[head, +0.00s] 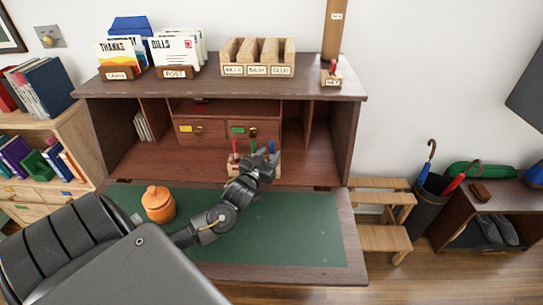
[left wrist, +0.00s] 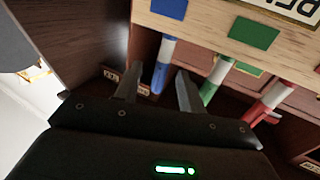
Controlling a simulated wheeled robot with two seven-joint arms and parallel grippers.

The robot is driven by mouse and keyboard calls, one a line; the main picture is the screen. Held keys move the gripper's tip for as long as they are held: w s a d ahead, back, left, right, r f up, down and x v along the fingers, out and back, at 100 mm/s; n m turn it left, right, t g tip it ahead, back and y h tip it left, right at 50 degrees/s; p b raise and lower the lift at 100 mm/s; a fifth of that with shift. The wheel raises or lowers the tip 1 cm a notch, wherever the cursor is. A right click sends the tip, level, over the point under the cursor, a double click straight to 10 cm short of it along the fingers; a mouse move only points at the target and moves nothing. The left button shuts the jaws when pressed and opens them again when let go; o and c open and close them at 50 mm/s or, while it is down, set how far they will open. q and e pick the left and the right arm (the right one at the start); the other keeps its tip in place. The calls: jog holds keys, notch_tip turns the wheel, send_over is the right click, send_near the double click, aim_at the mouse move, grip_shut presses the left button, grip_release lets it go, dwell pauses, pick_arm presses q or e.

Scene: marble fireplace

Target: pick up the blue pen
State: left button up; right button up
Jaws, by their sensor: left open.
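The blue pen (head: 271,146) stands upright in a small wooden pen holder (head: 233,167) inside the desk, right of the green pen (head: 253,146) and the red pen (head: 235,146). My left gripper (head: 268,157) is open at the holder and hides part of it and the lower part of the blue pen. In the left wrist view the blue pen (left wrist: 163,66), with a white band, appears between the two open fingertips (left wrist: 157,78); I cannot tell whether they touch it. The green pen (left wrist: 217,80) is just beside one finger, and the red pen (left wrist: 270,102) is farther off. My right gripper is out of view.
An orange lidded jar (head: 158,204) stands on the green desk mat (head: 300,230), near my left arm. Small drawers (head: 250,130) and the desk's upper shelf (head: 215,90) are behind and above the pens. The right part of the mat is clear.

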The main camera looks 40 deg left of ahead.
aim_at(271, 151)
pick_arm(q)
jog(key=x, duration=0.4)
jog(key=shift+a+p, duration=0.1)
jog(key=shift+p, duration=0.25)
jog(key=shift+w, duration=0.25)
jog(key=shift+w+a, duration=0.1)
grip_shut()
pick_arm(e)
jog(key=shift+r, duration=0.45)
